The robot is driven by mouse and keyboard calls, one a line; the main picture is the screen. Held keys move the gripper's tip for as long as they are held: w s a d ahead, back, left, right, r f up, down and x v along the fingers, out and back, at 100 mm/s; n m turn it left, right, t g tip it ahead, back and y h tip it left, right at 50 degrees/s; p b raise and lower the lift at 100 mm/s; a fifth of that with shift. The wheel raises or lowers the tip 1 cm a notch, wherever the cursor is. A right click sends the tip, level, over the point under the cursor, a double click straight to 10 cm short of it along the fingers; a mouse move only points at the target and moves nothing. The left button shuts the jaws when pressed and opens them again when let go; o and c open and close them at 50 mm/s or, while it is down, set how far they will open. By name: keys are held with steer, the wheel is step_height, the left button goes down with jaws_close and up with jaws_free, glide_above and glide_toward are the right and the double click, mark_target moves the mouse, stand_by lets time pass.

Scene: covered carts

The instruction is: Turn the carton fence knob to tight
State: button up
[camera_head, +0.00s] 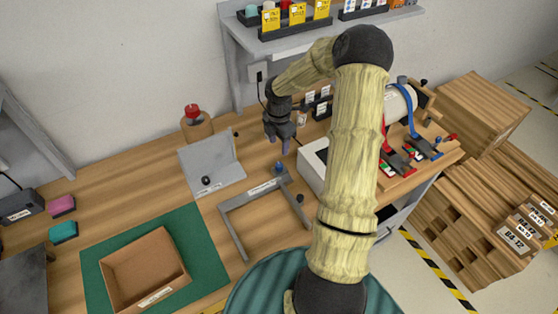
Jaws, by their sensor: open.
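A grey metal fence frame (232,228) lies on the wooden bench, open toward the front, with a white label too small to read. A blue knob (278,168) stands at its back bar near the right corner, and a dark knob (300,199) sits at its right arm. I cannot read which setting either knob is at. My gripper (284,146) is open and empty, pointing down above and behind the blue knob, apart from it. An open brown carton (143,270) sits on a green mat (208,262) at the left.
A grey angled bracket (215,160) with a black knob stands left of the frame. A red-topped brown container (196,124) is behind it. A white box (312,168) is close on the right, partly hidden by my arm. A shelf (330,32) overhangs the back.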

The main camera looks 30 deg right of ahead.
mark_target(279, 164)
step_height(279, 164, down, 10)
steer(key=shift+f+p, duration=0.1)
steer(key=shift+p, duration=0.8)
steer(key=c, duration=1)
